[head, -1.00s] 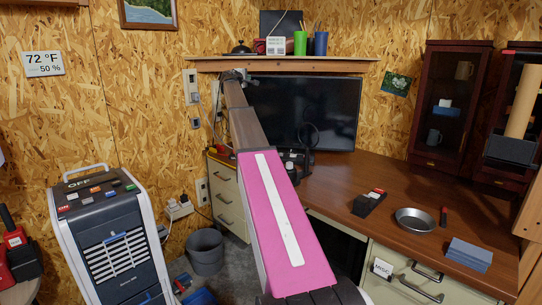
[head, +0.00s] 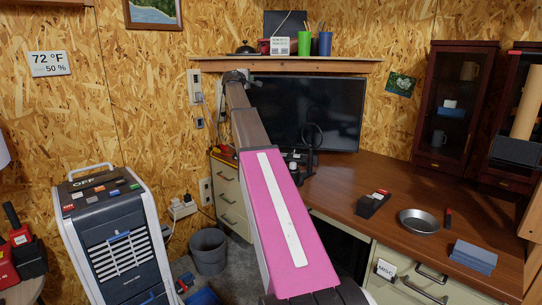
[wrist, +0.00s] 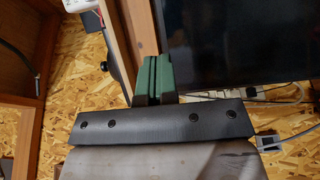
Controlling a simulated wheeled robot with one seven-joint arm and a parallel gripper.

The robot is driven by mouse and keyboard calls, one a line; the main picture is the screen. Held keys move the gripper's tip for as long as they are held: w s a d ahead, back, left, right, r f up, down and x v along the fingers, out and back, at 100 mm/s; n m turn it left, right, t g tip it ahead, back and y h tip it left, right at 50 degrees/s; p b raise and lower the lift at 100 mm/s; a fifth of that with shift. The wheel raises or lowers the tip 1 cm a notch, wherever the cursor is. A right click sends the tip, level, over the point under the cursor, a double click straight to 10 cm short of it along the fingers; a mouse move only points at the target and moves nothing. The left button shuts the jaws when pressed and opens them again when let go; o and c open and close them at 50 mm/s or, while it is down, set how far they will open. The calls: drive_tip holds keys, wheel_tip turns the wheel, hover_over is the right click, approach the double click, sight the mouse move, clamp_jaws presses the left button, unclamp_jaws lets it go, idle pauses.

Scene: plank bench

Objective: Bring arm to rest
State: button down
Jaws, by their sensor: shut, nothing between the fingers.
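My arm stretches forward and up in the head view, with its pink link in the foreground. My gripper (head: 236,76) is at its far end, in front of the wall just below the left end of the wooden shelf (head: 350,66). In the wrist view my gripper (wrist: 153,78) shows its green fingers pressed together, with nothing between them. The fingertips point toward a wooden board, left of the dark monitor (wrist: 215,45). Whether the fingers touch anything is hard to tell.
The monitor (head: 305,112) stands on the brown desk (head: 345,190), right of my arm. The desk also holds a metal bowl (head: 419,221), a dark box (head: 372,204) and blue blocks (head: 473,257). A cooler unit (head: 115,240) and a grey bin (head: 208,250) stand at left.

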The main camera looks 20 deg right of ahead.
drive_tip(key=s+a+f+m+g+y, duration=0.15)
drive_tip(key=s+a+f, duration=0.35)
drive_tip(key=f, duration=0.8)
drive_tip(key=s+a+f+m+g+y, duration=0.1)
drive_tip(key=s+a+f+g+y, duration=0.15)
drive_tip(key=s+f, duration=0.8)
drive_tip(key=s+a+f+m+g+y, duration=0.1)
drive_tip(key=s+a+f+m+y, duration=0.25)
drive_tip(key=f, duration=1.25)
drive_tip(key=s+a+f+g+y, duration=0.2)
drive_tip(key=s+a+f, duration=0.3)
drive_tip(key=s, duration=0.5)
drive_tip(key=s+a+f+m+g+y, duration=0.1)
drive_tip(key=s+a+f+g+y, duration=0.1)
drive_tip(key=s+a+f, duration=0.4)
drive_tip(key=s+a+f+m+g+y, duration=0.1)
drive_tip(key=s+a+f+g+y, duration=0.1)
drive_tip(key=s+a+f, duration=0.4)
drive_tip(key=s+f, duration=0.5)
drive_tip(key=s, duration=0.5)
drive_tip(key=shift+f+g, duration=0.25)
drive_tip(key=shift+g, duration=0.15)
